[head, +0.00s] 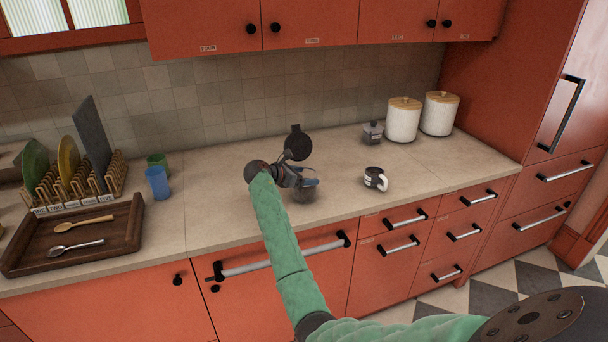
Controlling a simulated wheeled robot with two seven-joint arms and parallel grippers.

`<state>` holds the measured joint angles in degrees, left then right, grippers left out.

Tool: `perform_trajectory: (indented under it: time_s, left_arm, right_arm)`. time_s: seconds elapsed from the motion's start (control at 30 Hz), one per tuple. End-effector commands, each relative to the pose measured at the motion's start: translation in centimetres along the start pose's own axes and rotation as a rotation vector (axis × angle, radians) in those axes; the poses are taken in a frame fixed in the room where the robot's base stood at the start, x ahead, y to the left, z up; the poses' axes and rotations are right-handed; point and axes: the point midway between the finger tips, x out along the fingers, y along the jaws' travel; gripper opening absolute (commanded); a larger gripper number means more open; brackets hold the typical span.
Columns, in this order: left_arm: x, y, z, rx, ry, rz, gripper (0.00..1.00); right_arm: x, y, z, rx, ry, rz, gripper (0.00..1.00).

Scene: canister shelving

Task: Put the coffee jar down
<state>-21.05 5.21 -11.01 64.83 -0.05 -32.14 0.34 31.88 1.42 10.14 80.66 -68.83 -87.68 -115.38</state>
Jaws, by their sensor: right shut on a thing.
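My right gripper (304,180) is over the counter, left of the mug, with my green-sleeved arm reaching it from the bottom. It is shut on a small greyish jar (305,194), which I take for the coffee jar. The gripper hides much of the jar's upper part. The jar looks upright, close to the front part of the pale counter (225,215); I cannot tell whether its base touches the surface. My left gripper is not in view.
A black-and-white mug (374,180) stands to the right, with a moka pot (372,133) and two white lidded canisters (403,122) behind. Blue (158,184) and green cups, a plate rack and a wooden tray (128,232) are left. Counter between cups and gripper is clear.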

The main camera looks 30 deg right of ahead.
Motion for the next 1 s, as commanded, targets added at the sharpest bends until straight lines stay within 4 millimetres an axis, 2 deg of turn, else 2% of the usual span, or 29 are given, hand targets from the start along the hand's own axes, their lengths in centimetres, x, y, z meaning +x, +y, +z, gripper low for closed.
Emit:
perform_trajectory:
  time_s: [0.47, 0.5, 0.6, 0.9, 1.0]
  left_arm:
    - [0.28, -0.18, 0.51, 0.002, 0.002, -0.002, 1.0]
    - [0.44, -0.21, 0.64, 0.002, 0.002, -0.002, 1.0]
    - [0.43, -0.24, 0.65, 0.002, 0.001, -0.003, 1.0]
    - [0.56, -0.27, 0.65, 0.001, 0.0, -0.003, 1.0]
    - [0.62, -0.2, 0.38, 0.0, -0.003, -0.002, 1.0]
  right_arm:
    - [0.18, 0.01, -0.36, 0.002, -0.001, 0.0, 0.33]
    - [0.24, 0.0, -0.54, 0.0, 0.0, 0.0, 0.83]
    - [0.24, 0.0, -0.54, 0.001, 0.0, 0.0, 1.0]
    - [0.2, 0.0, -0.45, 0.002, 0.0, 0.0, 1.0]
    - [-0.65, 0.05, -0.58, 0.001, 0.0, 0.002, 1.0]
